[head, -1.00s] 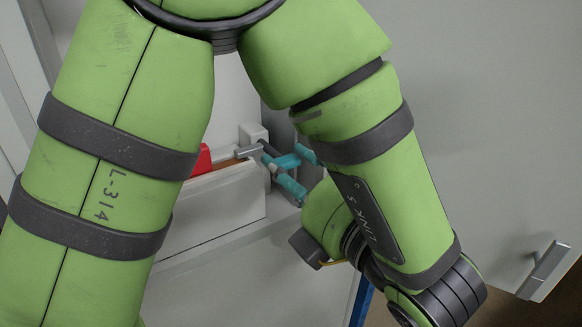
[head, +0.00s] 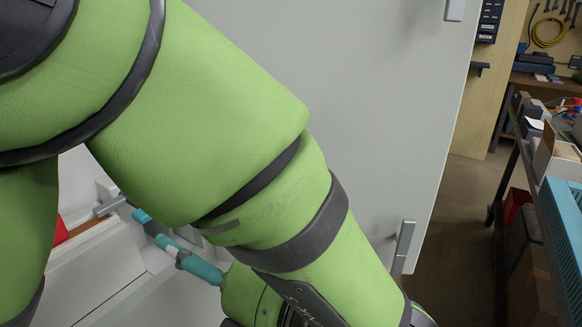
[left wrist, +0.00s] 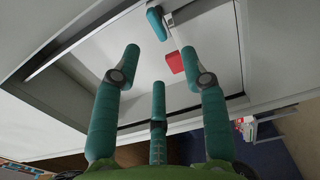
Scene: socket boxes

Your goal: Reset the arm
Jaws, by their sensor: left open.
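My left arm (head: 200,110), green with dark bands, crosses the head view and hides much of the scene behind it. My left gripper (head: 163,236) has teal fingers and shows partly below the arm, beside an open white box-like compartment (head: 105,262). In the left wrist view the gripper (left wrist: 160,66) is open, its three fingers spread and nothing held between them. A red piece (left wrist: 175,62) lies inside the compartment beyond the fingertips. A teal piece (left wrist: 156,23) is near its upper edge.
A large grey door panel (head: 365,90) with a handle (head: 403,245) stands behind my arm. To the right is open brown floor (head: 450,230). A shelf and bench with boxes (head: 555,160) and a teal-topped unit (head: 565,215) line the right edge.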

